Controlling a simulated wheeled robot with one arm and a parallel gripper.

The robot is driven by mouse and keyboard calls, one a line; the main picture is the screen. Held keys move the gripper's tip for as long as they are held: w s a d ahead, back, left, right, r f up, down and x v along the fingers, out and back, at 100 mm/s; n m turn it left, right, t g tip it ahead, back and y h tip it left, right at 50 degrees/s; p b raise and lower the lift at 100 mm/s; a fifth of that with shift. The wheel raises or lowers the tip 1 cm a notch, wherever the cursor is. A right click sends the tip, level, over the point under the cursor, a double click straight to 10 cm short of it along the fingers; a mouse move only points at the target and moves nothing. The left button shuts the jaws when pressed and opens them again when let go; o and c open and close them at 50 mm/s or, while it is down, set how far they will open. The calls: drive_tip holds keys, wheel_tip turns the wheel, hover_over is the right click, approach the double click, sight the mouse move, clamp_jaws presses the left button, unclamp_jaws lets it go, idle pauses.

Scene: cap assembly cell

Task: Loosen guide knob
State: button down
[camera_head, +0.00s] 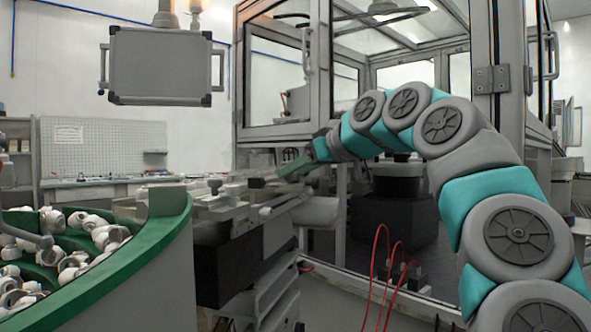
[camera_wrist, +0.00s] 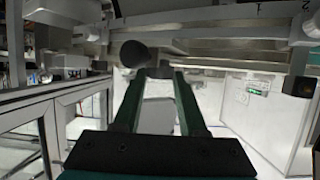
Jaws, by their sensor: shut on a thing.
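The guide rail (camera_head: 245,190) runs from the feeder towards the machine cabinet. In the wrist view, the pale rail (camera_wrist: 215,48) crosses the top of the picture. My gripper (camera_head: 287,170) reaches down to the rail from the right; its green fingers also show in the wrist view (camera_wrist: 159,74). A dark round knob (camera_wrist: 135,53) sits just beyond the left fingertip. Another dark knob (camera_wrist: 297,87) is at the right edge, apart from the fingers.
A green-rimmed bowl feeder (camera_head: 125,262) holding several white caps stands at the left. A framed cabinet (camera_head: 240,75) rises behind my arm. A grey panel box (camera_head: 160,65) hangs at upper left. Red cables (camera_head: 388,265) stand up from the floor near my arm.

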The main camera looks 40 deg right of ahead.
drive_tip(key=shift+d+n+y, duration=0.1)
drive_tip(key=shift+n+y, duration=0.5)
drive_tip(key=shift+c, duration=2.3)
unclamp_jaws()
drive_tip(key=v, duration=0.8)
drive_tip(key=shift+w, duration=0.15)
